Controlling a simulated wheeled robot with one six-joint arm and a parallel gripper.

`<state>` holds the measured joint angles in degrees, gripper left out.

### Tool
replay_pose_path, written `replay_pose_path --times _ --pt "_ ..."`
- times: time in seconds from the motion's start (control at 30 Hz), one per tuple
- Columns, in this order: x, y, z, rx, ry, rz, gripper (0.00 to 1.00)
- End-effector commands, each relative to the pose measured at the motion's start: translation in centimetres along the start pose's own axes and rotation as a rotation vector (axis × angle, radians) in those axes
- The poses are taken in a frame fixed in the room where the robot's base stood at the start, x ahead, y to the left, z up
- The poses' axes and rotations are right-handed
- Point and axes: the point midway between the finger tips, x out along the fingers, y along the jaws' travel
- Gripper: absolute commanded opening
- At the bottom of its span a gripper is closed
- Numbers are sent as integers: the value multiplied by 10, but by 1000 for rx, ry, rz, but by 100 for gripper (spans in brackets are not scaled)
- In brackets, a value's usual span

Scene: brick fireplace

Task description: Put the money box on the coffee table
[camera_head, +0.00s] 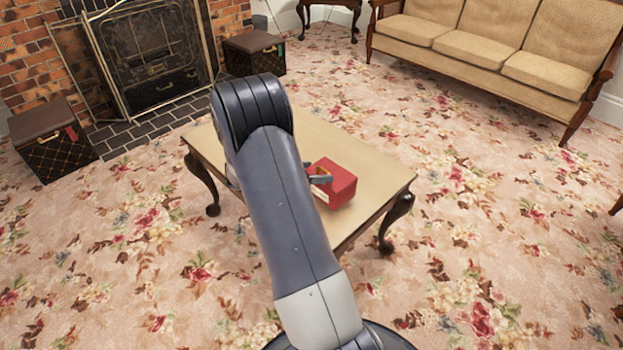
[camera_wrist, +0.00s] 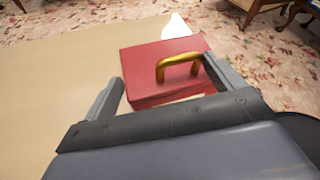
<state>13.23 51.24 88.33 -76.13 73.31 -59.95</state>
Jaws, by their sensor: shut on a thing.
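The money box (camera_head: 338,184) is a red box with a gold handle, and it also shows in the wrist view (camera_wrist: 150,65). My gripper (camera_head: 320,172) is shut on it, with one finger on each side of the box in the wrist view (camera_wrist: 163,72). The box is over the right part of the coffee table (camera_head: 378,168), near its front edge. The table has a pale tan top and dark curved legs, and its top fills the left of the wrist view (camera_wrist: 55,75). I cannot tell whether the box touches the top. My arm hides part of the table.
A beige sofa (camera_head: 485,48) stands at the back right. A brick fireplace with a metal screen (camera_head: 155,60) is at the back left, with a dark patterned box (camera_head: 52,145) and another (camera_head: 255,58) beside it. Floral carpet (camera_head: 480,230) around the table is open.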

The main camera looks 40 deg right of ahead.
Motion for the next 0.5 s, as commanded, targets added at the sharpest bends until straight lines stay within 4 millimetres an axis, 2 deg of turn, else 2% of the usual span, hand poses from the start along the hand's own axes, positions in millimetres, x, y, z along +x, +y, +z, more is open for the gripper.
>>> replay_pose_path --times 0.03,0.1,0.4,0.43,0.5 --pt "4 3 -10 -2 -1 -1 30" --pt "7 5 -17 -1 -1 -1 30" --pt "7 6 -17 0 -1 0 30" --pt "7 6 -18 -1 0 0 90" --pt "7 6 -18 0 0 1 95"
